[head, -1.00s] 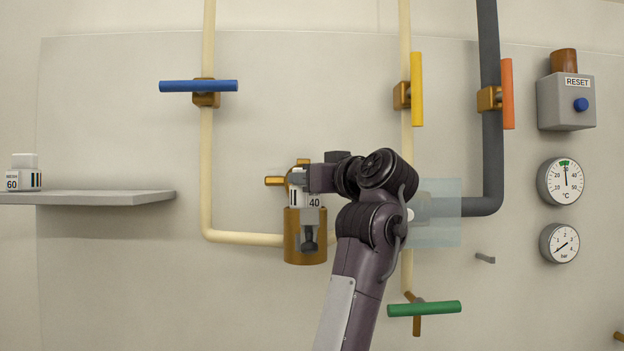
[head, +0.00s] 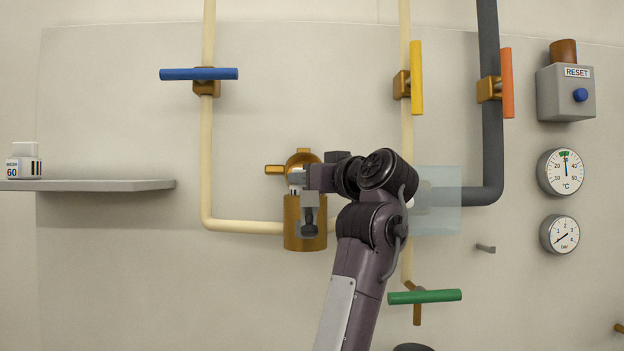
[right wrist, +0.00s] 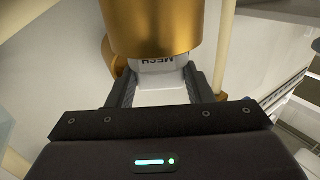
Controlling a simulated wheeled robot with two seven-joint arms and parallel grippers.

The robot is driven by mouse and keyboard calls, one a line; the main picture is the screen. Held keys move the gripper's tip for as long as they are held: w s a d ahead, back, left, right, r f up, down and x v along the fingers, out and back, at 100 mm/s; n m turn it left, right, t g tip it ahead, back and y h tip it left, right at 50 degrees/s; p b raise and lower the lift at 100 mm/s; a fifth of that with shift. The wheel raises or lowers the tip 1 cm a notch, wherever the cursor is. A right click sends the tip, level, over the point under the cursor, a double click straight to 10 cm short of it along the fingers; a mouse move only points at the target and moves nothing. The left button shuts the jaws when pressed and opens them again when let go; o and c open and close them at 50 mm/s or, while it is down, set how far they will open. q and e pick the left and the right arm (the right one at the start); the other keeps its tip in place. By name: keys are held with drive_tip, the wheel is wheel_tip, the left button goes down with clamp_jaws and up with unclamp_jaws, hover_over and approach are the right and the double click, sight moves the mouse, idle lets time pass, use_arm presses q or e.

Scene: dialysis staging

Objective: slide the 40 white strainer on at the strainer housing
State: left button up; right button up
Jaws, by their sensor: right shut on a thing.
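The brass strainer housing (head: 305,235) is an upright cylinder on the cream pipe, left of my right arm. My right gripper (head: 305,188) is at its top, shut on the white strainer (right wrist: 160,92). In the right wrist view the strainer's pale narrow part is between my fingers (right wrist: 158,83). Its printed MESH label is partly covered by the rim of the housing (right wrist: 155,25), so its body appears partly inside. In the head view the gripper hides most of the strainer, and its 40 label does not show. My left gripper is not in view.
A white 60 strainer (head: 24,165) stands on the shelf (head: 90,185) at left. Blue (head: 198,74), yellow (head: 416,78), orange (head: 507,83) and green (head: 425,296) valve handles stick out. A translucent panel (head: 440,200) is right of my arm. The wall between shelf and pipe is clear.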

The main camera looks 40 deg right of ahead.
drive_tip(key=shift+f+b, duration=1)
drive_tip(key=shift+f, duration=0.15)
drive_tip(key=o, duration=1.1)
drive_tip(key=shift+c, duration=0.2)
drive_tip(key=s+b, duration=0.3)
drive_tip(key=s, duration=0.4)
drive_tip(key=shift+s, duration=0.4)
drive_tip(key=shift+a, duration=0.1)
